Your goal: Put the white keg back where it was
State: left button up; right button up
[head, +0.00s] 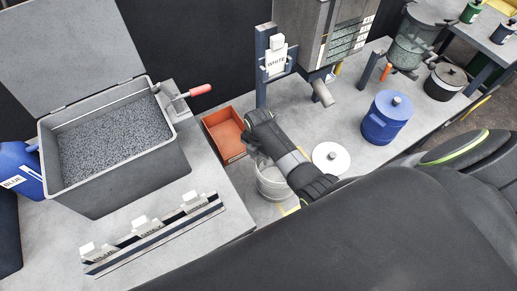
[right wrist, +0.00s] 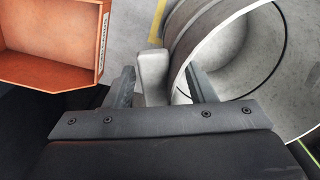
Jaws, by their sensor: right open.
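A pale, open-topped keg (head: 271,186), which seems to be the white keg, stands upright beside the orange tray, partly hidden by my right arm. The right wrist view shows its pale, empty-looking inside (right wrist: 238,58). My right gripper (head: 257,148) is at its rim. In the right wrist view, the gripper (right wrist: 160,78) is open, with its fingers on either side of a grey upright handle (right wrist: 152,72). I cannot tell whether they touch it. My left gripper is out of view.
The orange tray (head: 222,124) is close to the keg's left. A gravel-filled grey bin (head: 117,187) stands at left, and a rack with white tags (head: 150,233) lies in front. The blue keg (head: 384,121) and black pot (head: 443,86) stand farther right.

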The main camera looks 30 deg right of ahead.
notch_tip(320, 180, up, 12)
jog(key=p, duration=0.1)
dwell(0.4)
dwell(0.4)
